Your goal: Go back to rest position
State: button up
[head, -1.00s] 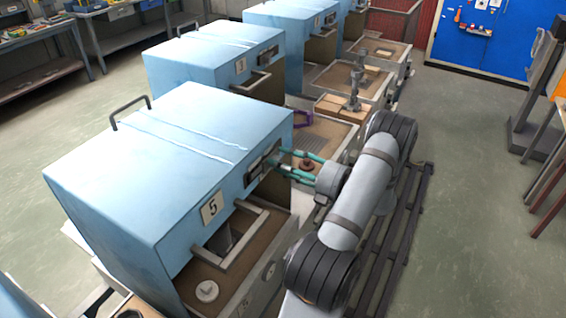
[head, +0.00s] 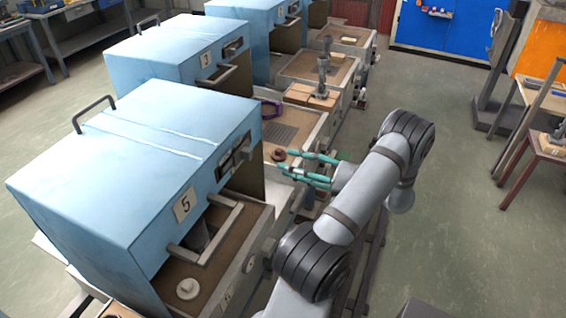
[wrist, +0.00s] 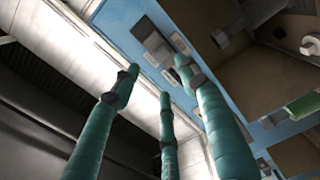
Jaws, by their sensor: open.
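My gripper (head: 308,168) has teal fingers spread apart, open and empty. In the head view it is to the right of the blue oven marked 5 (head: 105,165), over the edge of the tray area beside it, apart from the oven front. In the wrist view the gripper (wrist: 155,85) shows three teal fingers with nothing between them. The oven's front panel with its dark switch plate (head: 233,157) is left of the fingertips. The wrist view also shows a blue panel with a switch plate (wrist: 158,48) beyond the fingers.
A blue oven marked 3 (head: 175,55) and others stand in a row behind. A brown round piece (head: 279,155) lies on the tray bed (head: 262,142) near my fingers. A small white disc (head: 188,289) sits before oven 5. Open floor (head: 455,235) lies to the right.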

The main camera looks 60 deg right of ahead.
aim_at(250, 158)
dwell(0.3)
jog(key=w, duration=0.4)
jog(key=w+a, duration=0.1)
jog(key=w, duration=0.3)
jog(key=w+a, duration=0.1)
jog(key=w, duration=0.2)
jog(key=shift+w+a, duration=0.15)
jog(key=shift+w, duration=0.25)
jog(key=shift+s+a+f, duration=0.1)
jog(key=shift+a, duration=0.6)
dwell(0.4)
